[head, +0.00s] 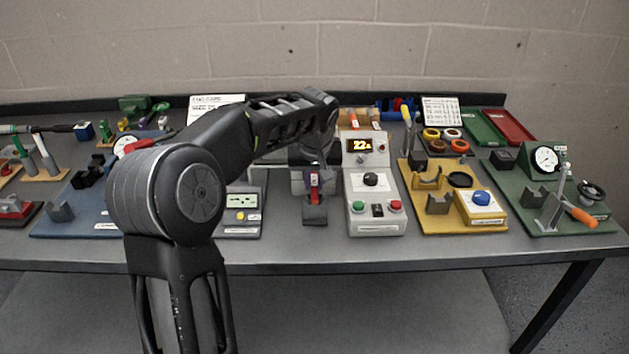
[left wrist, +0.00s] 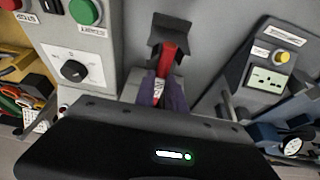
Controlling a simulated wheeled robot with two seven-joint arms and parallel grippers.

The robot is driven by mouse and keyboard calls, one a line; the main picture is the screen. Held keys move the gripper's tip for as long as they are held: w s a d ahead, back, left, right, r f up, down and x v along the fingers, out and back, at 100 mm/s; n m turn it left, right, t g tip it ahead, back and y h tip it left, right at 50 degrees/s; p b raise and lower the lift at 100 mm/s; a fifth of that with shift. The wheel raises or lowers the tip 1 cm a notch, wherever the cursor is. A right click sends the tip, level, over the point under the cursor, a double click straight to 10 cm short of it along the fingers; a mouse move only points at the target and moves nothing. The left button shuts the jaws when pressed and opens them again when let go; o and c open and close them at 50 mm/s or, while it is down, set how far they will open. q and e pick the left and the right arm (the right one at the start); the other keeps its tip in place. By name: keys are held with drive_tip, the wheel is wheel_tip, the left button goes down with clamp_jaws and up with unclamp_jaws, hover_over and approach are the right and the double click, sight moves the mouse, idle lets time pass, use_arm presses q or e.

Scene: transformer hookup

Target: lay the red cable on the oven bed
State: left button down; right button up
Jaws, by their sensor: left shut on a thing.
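My left arm reaches across the bench, and its left gripper (head: 313,178) points down just left of the white control box. The gripper is shut on the red cable (head: 314,181), a small red piece with a pale label. In the left wrist view the red cable (left wrist: 169,58) shows between the purplish fingers (left wrist: 165,95), its far end at a dark grey notched block (left wrist: 170,28). This block also shows in the head view (head: 315,215), and it looks like the oven bed. I cannot tell whether the cable touches it. My right gripper is not in view.
The white control box (head: 375,218) with a lit display stands close on the right. A grey unit with a small green panel (head: 241,201) stands on the left. Yellow (head: 429,220) and green (head: 537,220) fixture boards lie further right. The bench's front strip is clear.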

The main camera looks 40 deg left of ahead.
use_arm(q)
drive_tip(key=shift+f, duration=0.25)
drive_tip(key=c, duration=1.3)
unclamp_jaws()
drive_tip(key=shift+r+p, duration=2.4)
drive_tip(key=shift+r, duration=1.1)
